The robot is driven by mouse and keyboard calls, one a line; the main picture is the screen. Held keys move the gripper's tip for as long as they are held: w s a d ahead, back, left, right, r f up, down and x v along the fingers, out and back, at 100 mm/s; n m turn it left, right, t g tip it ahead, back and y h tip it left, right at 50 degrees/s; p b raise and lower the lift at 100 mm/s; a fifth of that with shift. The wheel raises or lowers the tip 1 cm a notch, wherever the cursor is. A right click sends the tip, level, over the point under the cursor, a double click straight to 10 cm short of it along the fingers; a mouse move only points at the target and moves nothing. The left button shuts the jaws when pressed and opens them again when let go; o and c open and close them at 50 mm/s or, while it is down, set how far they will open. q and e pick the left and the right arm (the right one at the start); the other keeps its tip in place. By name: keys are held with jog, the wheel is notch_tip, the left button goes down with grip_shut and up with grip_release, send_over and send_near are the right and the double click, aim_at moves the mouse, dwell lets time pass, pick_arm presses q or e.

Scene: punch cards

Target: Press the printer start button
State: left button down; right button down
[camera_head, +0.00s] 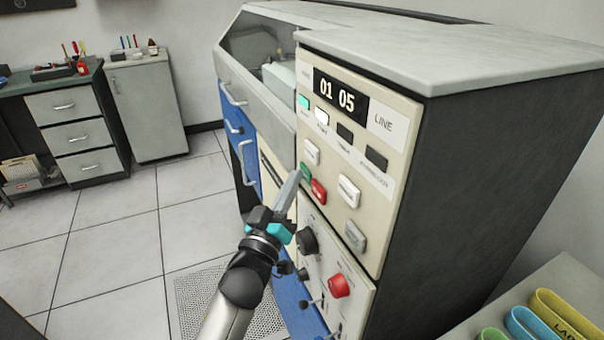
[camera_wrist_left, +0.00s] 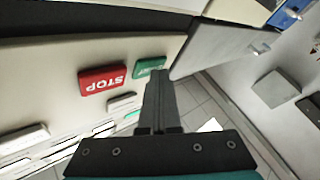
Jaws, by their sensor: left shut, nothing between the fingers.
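The printer (camera_head: 480,135) stands at the centre right, with a cream control panel (camera_head: 390,213) on its front. A green button (camera_head: 306,171), which I take for the start button, sits beside a red button (camera_head: 319,191). In the left wrist view the green button (camera_wrist_left: 150,66) is partly cut by the finger tips, and the red button (camera_wrist_left: 102,78) reads STOP. My left gripper (camera_head: 295,178) is shut and empty, its tips close to the green button. I cannot tell whether they touch it. My right gripper is not in view.
A black knob (camera_head: 306,241) and a red knob (camera_head: 339,286) are below on the panel. Pale buttons (camera_head: 348,191) sit to the right. A display (camera_head: 338,95) reads 01 05. Coloured holders (camera_head: 560,315) lie at the lower right. Floor (camera_head: 115,225) at left is clear.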

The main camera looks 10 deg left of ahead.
pick_arm(q)
jog(key=shift+s+a+p, duration=0.45)
jog(key=shift+s+a, duration=0.05)
jog(key=shift+a, duration=0.15)
jog(key=shift+a, duration=0.1)
jog(key=s+a+p, duration=0.1)
jog(key=a, duration=0.1)
jog(key=s+a+p, duration=0.1)
jog(key=a, duration=0.1)
jog(key=shift+s, duration=0.4)
dwell(0.5)
